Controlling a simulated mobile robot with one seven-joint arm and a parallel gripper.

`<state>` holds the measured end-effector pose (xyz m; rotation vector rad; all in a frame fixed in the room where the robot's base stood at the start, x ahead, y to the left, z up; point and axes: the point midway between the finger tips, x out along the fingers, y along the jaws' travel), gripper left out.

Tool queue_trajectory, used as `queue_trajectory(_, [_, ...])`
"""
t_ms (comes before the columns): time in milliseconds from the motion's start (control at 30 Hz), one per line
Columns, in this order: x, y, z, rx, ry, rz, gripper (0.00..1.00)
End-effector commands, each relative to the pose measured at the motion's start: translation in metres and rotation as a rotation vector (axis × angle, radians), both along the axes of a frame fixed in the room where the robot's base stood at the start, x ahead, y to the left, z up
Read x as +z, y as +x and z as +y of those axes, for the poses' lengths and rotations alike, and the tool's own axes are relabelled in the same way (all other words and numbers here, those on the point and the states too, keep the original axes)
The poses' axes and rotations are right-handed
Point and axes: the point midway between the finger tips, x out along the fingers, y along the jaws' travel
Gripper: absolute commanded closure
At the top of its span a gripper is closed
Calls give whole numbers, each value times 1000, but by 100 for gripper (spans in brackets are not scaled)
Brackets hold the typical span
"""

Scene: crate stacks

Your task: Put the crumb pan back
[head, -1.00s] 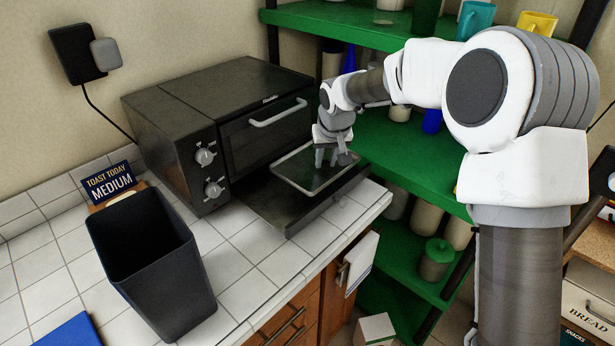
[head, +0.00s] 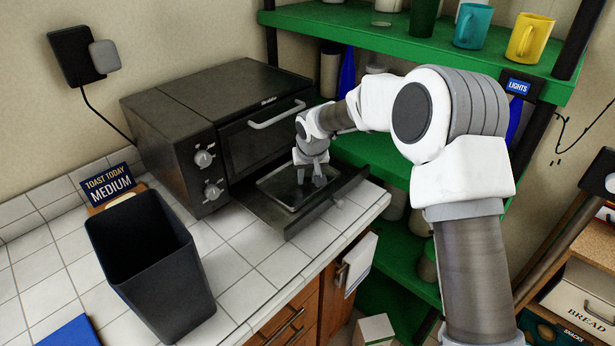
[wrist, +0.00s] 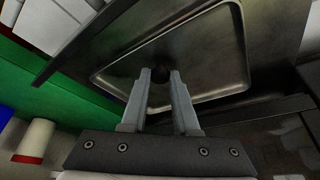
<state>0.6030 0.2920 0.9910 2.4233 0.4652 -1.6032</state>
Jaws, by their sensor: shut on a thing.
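The crumb pan (head: 279,194) is a shallow dark metal tray with a raised rim. My gripper (head: 311,183) points down over the pan. In the wrist view my gripper (wrist: 160,82) is shut on a small dark knob in the middle of the pan (wrist: 215,60). The fingers and arm hide part of the pan.
A black bin (head: 150,265) stands on the tiled counter at the left, before a "TOAST TODAY MEDIUM" sign (head: 107,183). A green shelf (head: 370,150) with mugs stands at the right behind my arm. The counter between bin and drawer is clear.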

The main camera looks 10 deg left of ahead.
Motion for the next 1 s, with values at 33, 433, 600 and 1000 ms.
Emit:
queue_trajectory(33, [-3,0,0,0,0,-1,100])
queue_trajectory(433, [-2,0,0,0,0,0,42])
queue_trajectory(600, [2,0,0,0,0,0,42])
queue_trajectory(1000, [67,-25,-11,0,1,-5,42])
